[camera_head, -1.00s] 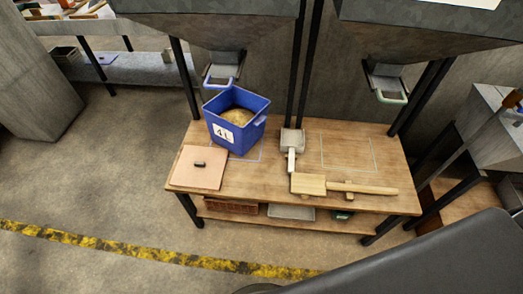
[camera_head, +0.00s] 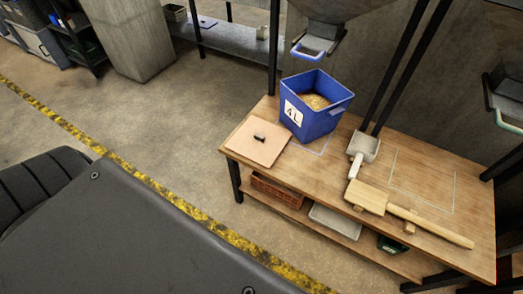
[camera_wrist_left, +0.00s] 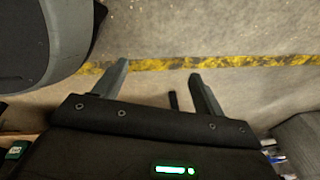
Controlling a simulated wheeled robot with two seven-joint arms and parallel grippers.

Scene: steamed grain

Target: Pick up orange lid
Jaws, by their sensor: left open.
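The flat, square, pale orange lid (camera_head: 250,148) with a small dark handle (camera_head: 259,138) lies on the left end of the wooden table (camera_head: 460,248), beside the blue bin. My left gripper (camera_wrist_left: 158,82) shows in the left wrist view, open and empty, with bare floor and a yellow line beyond its fingers. The lid is not visible in the left wrist view. Neither gripper shows in the head view.
A blue bin (camera_head: 318,121) of grain stands behind the lid. A scoop (camera_head: 363,147) and a wooden mallet (camera_head: 412,211) lie to the right. A lower shelf holds a brown crate (camera_head: 275,190) and a grey tray (camera_head: 335,221). Floor left of the table is clear.

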